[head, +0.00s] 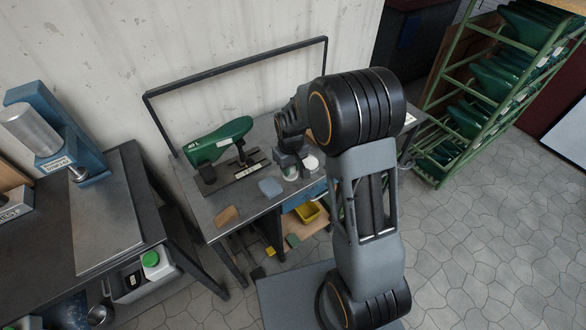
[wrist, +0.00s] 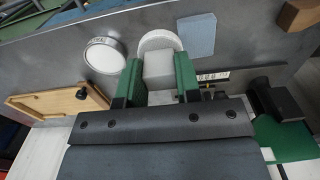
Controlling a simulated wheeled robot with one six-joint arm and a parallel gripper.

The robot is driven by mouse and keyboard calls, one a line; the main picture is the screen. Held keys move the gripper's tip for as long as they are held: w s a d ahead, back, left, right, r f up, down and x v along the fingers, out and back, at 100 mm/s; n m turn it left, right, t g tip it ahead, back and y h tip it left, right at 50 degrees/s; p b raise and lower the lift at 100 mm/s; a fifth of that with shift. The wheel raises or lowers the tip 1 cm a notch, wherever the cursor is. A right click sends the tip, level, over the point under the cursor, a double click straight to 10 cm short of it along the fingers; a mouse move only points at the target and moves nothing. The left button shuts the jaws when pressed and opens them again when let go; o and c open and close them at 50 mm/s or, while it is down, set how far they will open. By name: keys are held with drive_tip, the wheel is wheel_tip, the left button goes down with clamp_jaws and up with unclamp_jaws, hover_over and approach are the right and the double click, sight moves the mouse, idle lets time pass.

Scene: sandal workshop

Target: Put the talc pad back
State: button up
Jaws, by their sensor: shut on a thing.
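My gripper (wrist: 158,80) is shut on a pale grey-white block, apparently the talc pad (wrist: 158,68), between its two green fingers. Just beyond the pad in the wrist view is a round dish with a white rim (wrist: 160,38), partly hidden by the pad. I cannot tell whether the pad touches it. Left of it stands a round tin with white contents and a label (wrist: 104,56), whose print is too small to read surely. In the head view my gripper (head: 289,166) is low over the bench, by the white-topped tin (head: 310,163); the pad is hard to make out there.
A blue-grey pad (head: 270,187) and a brown block (head: 227,215) lie on the bench (head: 205,205). A wooden tray (wrist: 62,100) shows in the wrist view. A green rack (head: 480,85) stands at the right.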

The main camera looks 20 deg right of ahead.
drive_tip(key=w+f, duration=0.1)
drive_tip(key=f, duration=0.1)
drive_tip(key=w+d+f, duration=0.1)
drive_tip(key=w+f, duration=0.1)
drive_tip(key=w+d+f, duration=0.1)
drive_tip(key=w+f, duration=0.1)
drive_tip(key=shift+w+p, duration=0.25)
drive_tip(key=shift+p, duration=0.1)
drive_tip(key=shift+w+d+f+p, duration=0.15)
drive_tip(key=shift+f+p, duration=0.35)
drive_tip(key=shift+f, duration=1.3)
drive_tip(key=o, duration=0.9)
drive_tip(key=shift+c, duration=0.2)
drive_tip(key=s+r+m+t+b, duration=0.1)
drive_tip(key=s+r, duration=0.3)
drive_tip(key=r, duration=0.8)
drive_tip(key=s+r+t+b, duration=0.1)
drive_tip(key=s+r, duration=0.3)
drive_tip(key=r, duration=0.7)
drive_tip(key=s+r+m+t, duration=0.2)
drive_tip(key=s+r, duration=0.2)
drive_tip(key=s, duration=1.1)
drive_tip(key=shift+r, duration=0.2)
